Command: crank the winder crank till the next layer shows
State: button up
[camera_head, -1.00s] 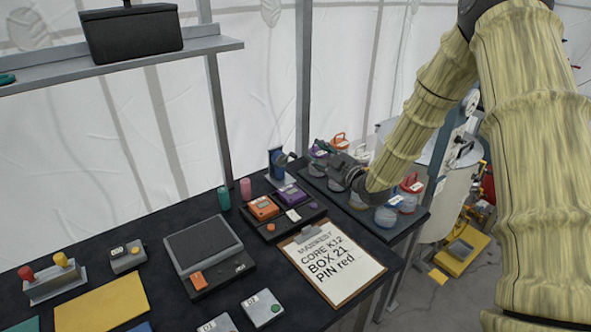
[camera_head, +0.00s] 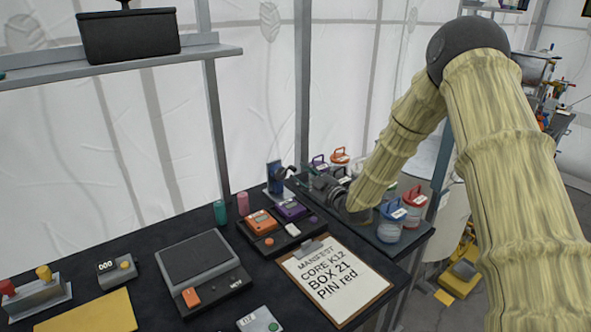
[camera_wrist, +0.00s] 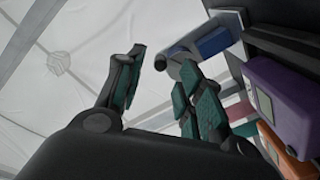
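The winder (camera_head: 274,178) is a small blue unit on a grey base at the back right of the dark table. Its dark crank (camera_head: 288,171) sticks out to the right. My gripper (camera_wrist: 163,62) is open there, fingers apart with teal pads. The knob appears between or just beyond the fingertips; I cannot tell whether they touch.
An orange unit (camera_head: 261,223) and a purple unit (camera_head: 291,209) sit in front of the winder. Teal (camera_head: 220,212) and pink (camera_head: 243,203) cylinders stand to its left. Lidded jars (camera_head: 391,222) fill the rack at right. A clipboard (camera_head: 347,299) lies in front.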

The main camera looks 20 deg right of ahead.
aim_at(295, 171)
jog(key=shift+p+x, duration=0.4)
jog(key=shift+x, duration=1.85)
jog(key=shift+c, duration=0.3)
grip_shut()
